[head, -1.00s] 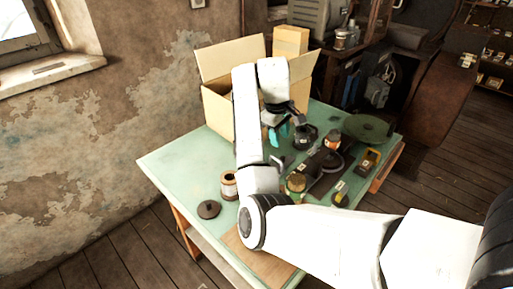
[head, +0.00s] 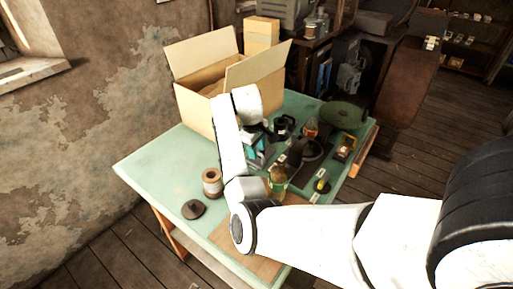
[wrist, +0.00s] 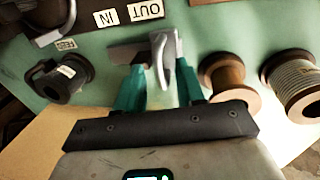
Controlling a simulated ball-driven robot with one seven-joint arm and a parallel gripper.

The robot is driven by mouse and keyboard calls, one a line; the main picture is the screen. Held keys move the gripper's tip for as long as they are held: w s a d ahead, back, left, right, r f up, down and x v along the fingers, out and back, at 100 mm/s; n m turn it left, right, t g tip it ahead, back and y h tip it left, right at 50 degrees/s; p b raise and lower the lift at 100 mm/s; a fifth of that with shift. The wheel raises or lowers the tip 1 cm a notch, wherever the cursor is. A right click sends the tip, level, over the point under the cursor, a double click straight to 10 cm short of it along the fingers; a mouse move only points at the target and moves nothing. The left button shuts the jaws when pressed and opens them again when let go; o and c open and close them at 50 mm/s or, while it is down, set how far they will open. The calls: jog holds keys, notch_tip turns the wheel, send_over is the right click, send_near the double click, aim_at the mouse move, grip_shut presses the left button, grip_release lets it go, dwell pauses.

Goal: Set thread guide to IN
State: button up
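The IN label (wrist: 107,17) and OUT label (wrist: 145,11) show upside down on a dark plate at the top of the wrist view. A grey metal lever-like piece with a curved hook (wrist: 184,76), apparently the thread guide, lies just below them. My gripper (wrist: 155,62) has its teal fingers apart on either side of the grey piece; whether they press on it cannot be told. Which label the piece points to is unclear. In the head view my gripper (head: 256,152) is low over the bench, and my forearm hides part of the area there.
Two spools (wrist: 228,80) (wrist: 292,85) are right of my fingers.

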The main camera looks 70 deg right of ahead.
jog(key=shift+f, duration=0.1)
jog(key=shift+c, duration=0.5)
grip_shut()
